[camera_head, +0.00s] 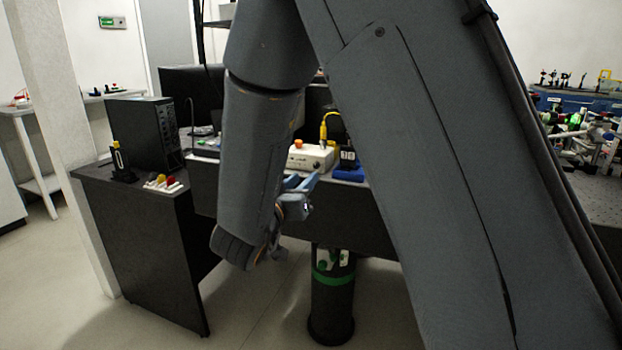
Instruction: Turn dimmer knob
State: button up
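A cream control box (311,157) sits on the dark desk near the middle of the view. It has an orange top part (298,144) and a yellow plug with a cable. Small dark details show on its front face, too small to tell which one is the dimmer knob. My gripper (302,181) is just in front of and below the box, apart from it as far as I can see. Its blue-grey fingers point up toward the box and look spread, with nothing between them. My arm hides part of the desk.
A dark block on a blue base (348,172) is right of the box. A black cylinder with a green band (332,295) stands on the floor below.

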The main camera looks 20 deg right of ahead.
aim_at(315, 167)
jog(key=x, duration=0.7)
jog(key=shift+d, duration=0.1)
jog(key=shift+w, duration=0.1)
grip_shut()
